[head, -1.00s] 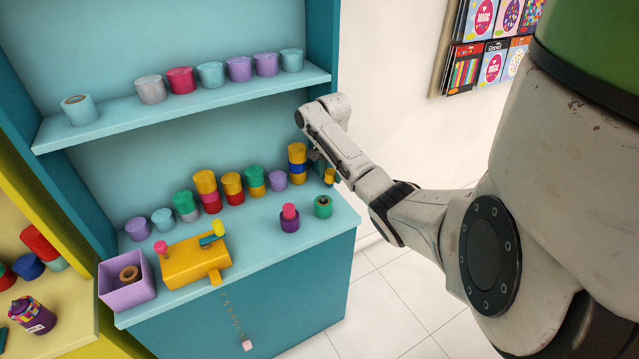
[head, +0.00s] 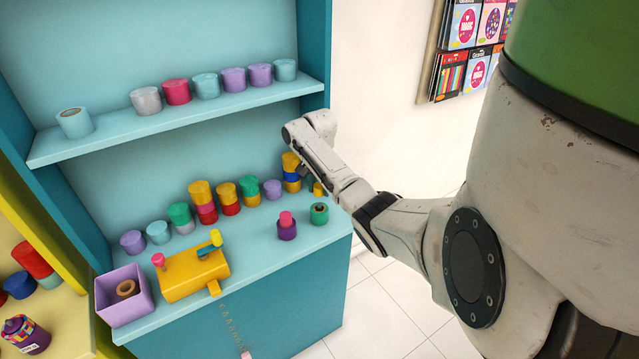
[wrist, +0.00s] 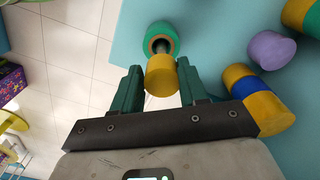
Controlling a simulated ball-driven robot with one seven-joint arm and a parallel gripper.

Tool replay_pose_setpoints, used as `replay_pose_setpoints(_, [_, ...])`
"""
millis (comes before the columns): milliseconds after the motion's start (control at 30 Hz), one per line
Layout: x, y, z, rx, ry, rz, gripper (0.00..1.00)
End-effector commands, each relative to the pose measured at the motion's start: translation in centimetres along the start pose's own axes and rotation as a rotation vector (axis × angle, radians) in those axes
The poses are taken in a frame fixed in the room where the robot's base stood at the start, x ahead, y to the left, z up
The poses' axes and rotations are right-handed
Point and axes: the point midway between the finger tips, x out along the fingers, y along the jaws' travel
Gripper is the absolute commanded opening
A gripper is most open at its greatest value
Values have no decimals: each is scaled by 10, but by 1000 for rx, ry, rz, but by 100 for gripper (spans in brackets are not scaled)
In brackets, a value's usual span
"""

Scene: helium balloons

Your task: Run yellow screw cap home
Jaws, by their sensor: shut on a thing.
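The yellow screw cap (wrist: 161,75) is between the fingertips of my gripper (wrist: 160,78), which is shut on it. The cap also shows as a small yellow patch (head: 318,188) below my wrist in the head view. A green cylinder with an open, tan-rimmed top (wrist: 160,37) stands just beyond the cap in the wrist view. It also shows in the head view (head: 319,214), near the right end of the counter. The cap appears apart from the green cylinder and overlaps its lower edge in the wrist view. My gripper is mostly hidden behind my forearm in the head view.
A yellow-blue-yellow stack (head: 291,166) and a lilac cylinder (wrist: 271,49) stand close by. A pink-and-purple piece (head: 287,226) is left of the green cylinder. A yellow crank box (head: 190,277) and lilac bin (head: 122,316) stand at the left. An upper shelf (head: 180,120) holds several cylinders.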

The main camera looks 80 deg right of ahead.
Motion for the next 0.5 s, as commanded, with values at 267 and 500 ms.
replay_pose_setpoints(267, [28,0,1,-1,-1,0,6])
replay_pose_setpoints(500, [45,0,0,-1,0,0,6])
